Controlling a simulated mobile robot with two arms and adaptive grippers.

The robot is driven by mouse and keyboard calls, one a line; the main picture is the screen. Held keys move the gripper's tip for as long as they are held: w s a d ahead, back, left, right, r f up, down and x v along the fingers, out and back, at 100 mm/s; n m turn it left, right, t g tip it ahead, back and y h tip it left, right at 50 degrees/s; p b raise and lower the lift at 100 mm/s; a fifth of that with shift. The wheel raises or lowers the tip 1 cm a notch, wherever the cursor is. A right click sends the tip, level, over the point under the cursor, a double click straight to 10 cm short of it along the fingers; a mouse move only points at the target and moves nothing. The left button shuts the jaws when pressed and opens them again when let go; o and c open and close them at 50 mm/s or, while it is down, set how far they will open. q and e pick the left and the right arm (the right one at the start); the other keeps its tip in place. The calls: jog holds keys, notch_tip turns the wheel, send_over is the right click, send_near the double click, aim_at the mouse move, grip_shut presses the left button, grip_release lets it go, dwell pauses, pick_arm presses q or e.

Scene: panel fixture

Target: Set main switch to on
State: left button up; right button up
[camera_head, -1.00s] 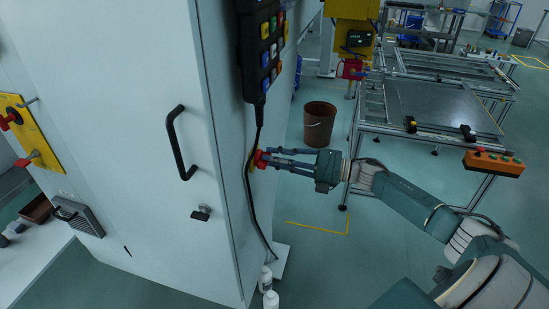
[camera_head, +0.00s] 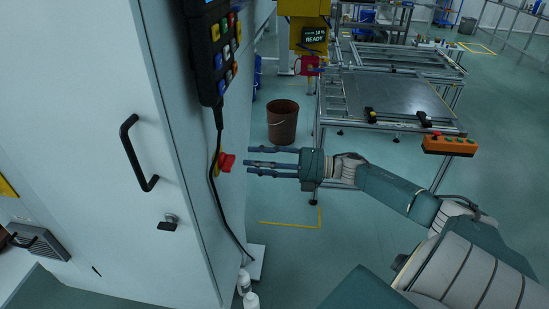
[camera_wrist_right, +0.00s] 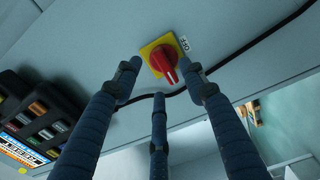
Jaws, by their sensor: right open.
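The main switch (camera_head: 226,162) is a red rotary knob on a yellow plate, on the side face of the white cabinet. In the right wrist view the red knob (camera_wrist_right: 164,62) shows between and beyond my fingers, with its handle tilted, and a small white label (camera_wrist_right: 184,44) beside the plate; its lettering is hard to read. My right gripper (camera_head: 254,161) is open and empty, its fingers pointing at the knob with a small gap. The fingers also show spread in the right wrist view (camera_wrist_right: 160,95). My left gripper is out of view.
A pendant with coloured buttons (camera_head: 212,50) hangs above the switch, and its black cable (camera_head: 215,190) runs down close by. A black door handle (camera_head: 135,152) is on the cabinet front. White bottles (camera_head: 246,288) stand at its foot. A brown bin (camera_head: 282,125) stands behind the gripper.

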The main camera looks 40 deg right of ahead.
jog(key=v, duration=0.7)
dwell(0.3)
